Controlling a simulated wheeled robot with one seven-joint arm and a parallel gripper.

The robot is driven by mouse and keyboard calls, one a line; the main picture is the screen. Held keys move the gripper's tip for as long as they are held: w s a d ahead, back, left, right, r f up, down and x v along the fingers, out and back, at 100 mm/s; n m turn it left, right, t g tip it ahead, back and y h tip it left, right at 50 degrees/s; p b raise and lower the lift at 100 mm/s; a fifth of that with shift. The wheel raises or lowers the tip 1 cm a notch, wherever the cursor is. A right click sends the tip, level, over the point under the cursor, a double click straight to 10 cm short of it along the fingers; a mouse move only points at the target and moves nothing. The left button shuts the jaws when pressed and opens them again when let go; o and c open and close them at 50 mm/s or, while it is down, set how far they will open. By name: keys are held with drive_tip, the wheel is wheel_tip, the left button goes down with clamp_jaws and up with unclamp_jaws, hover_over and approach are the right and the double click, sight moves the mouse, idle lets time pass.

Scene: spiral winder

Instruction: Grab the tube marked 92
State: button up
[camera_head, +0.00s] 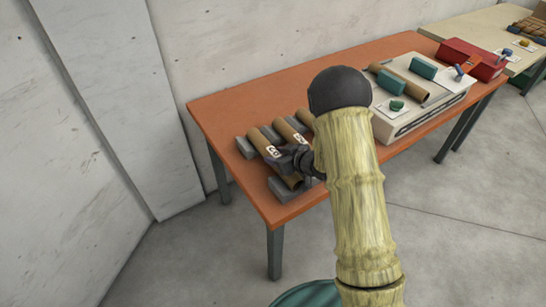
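Brown cardboard tubes lie side by side on grey rests (246,148) on the orange table. The leftmost tube (258,138) has a small white label that looks like 60, but is too small to read surely. The middle tube (284,129) has a white label partly covered by my gripper; its last digit may be a 2. A third tube (305,116) is mostly hidden behind my arm. My dark gripper (284,160) is over the near part of the leftmost and middle tubes. Its fingers blend together, so I cannot tell whether it touches or holds a tube.
The orange table (240,104) stands by a concrete wall. To the right is a white machine (425,108) with a brown tube (402,84), green blocks (423,68) and a green button (397,105). A red box (470,58) is beyond it. The table's left end is clear.

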sight(278, 155)
drive_tip(key=c, duration=0.4)
wheel_tip(278, 155, up, 10)
drive_tip(key=shift+p, duration=0.5)
idle(0.3)
